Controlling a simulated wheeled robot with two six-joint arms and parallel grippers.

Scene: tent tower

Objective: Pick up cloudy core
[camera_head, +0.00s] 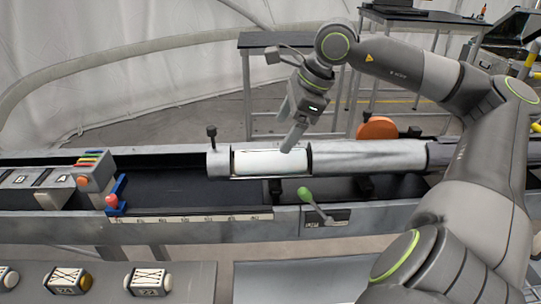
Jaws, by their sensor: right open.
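The pale, cloudy white cylinder (271,162), which looks like the cloudy core, lies sideways in an opening of a long grey metal tube (368,158) on the rail bench. My right gripper (291,148) is open, pointing down at the right part of the white cylinder. Its fingertips overlap the cylinder's top edge in the picture; I cannot tell whether they touch it. My left gripper is not in view.
A green-knobbed lever (306,196) stands on the bench front. An orange disc (377,128) is behind the tube. A box with coloured strips (92,171) sits at left. Several small labelled cores (149,282) lie on the near table. Dark tables (275,40) stand behind.

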